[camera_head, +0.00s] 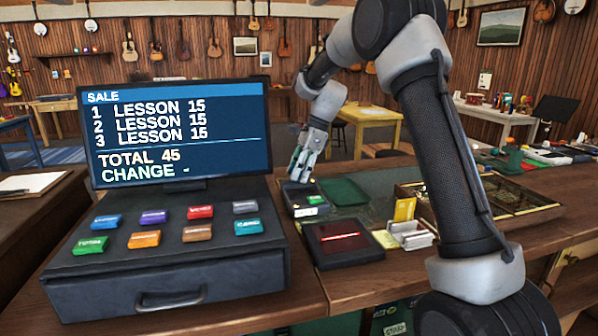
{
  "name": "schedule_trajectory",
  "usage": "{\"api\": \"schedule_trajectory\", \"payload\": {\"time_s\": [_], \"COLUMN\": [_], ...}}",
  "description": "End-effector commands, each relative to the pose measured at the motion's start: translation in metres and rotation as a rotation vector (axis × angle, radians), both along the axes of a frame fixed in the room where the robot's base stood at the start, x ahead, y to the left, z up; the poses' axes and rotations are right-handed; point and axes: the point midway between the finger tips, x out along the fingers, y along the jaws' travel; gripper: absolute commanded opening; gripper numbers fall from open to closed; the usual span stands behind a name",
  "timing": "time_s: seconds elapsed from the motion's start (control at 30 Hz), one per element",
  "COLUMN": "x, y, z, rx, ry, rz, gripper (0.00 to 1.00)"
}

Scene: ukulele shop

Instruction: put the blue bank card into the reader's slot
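The card reader (306,200) is a small dark box with a lit green screen, standing on the counter right of the till. My gripper (301,172) points down just above the back of the reader. Its fingers are small in view, with a greenish patch between or beside them. I cannot tell whether that is a held card, nor whether the fingers touch the reader. I cannot make out the blue bank card anywhere. The reader's slot is not clearly visible, being behind or under the fingers.
The till (170,255) with coloured keys and a sale screen (180,135) stands at left. A dark scanner pad (343,243) with a red line is in front of the reader. A white holder (411,235) with a yellow card (404,209) and a partitioned tray (520,197) lie to the right.

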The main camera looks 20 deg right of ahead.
Motion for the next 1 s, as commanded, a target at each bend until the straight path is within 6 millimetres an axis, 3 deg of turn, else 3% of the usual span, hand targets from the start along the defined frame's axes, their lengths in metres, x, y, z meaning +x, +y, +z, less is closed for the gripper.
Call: {"api": "schedule_trajectory", "payload": {"time_s": [0.27,0.7,1.0], "x": [0.001,0.001,0.0], "y": [-0.003,-0.038,-0.046], "z": [0.008,0.09,0.111], "rx": [0.0,0.0,0.0], "ry": [-0.003,-0.004,0.0], "rz": [-0.001,-0.002,0.0], "gripper": [0.3,0.3,0.3]}}
